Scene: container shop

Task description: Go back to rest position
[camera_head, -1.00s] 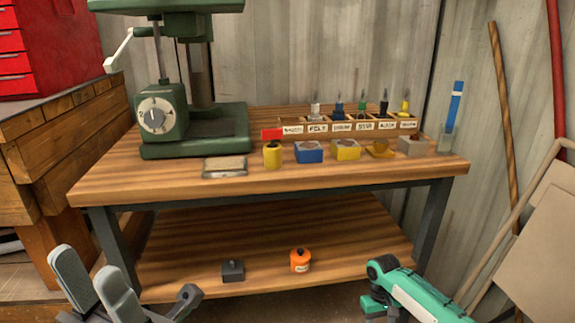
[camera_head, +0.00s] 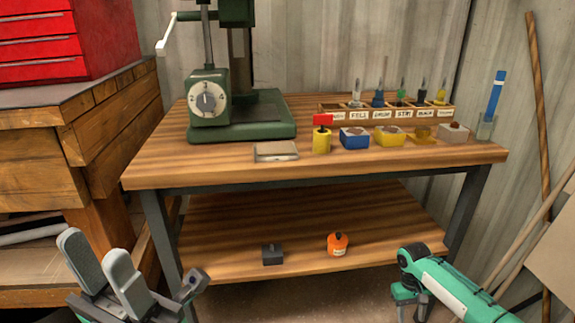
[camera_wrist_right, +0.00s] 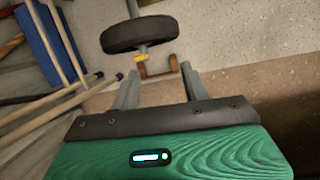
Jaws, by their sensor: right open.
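My left gripper (camera_head: 95,262) shows at the lower left of the head view, with its two grey finger pads apart and nothing between them. It is in front of the workbench, clear of it. My right arm comes in at the lower right of the head view, in front of the lower shelf's right end; its gripper is hard to make out there. In the right wrist view my right gripper (camera_wrist_right: 158,85) has its two fingers spread apart with nothing held. Behind them are the floor and a black wheel (camera_wrist_right: 138,34).
The wooden workbench (camera_head: 215,172) holds a green press (camera_head: 235,115), a labelled rack (camera_head: 392,114) and several small coloured containers. A dark block (camera_head: 272,254) and an orange pot (camera_head: 338,244) stand on the lower shelf. Poles lean at the right.

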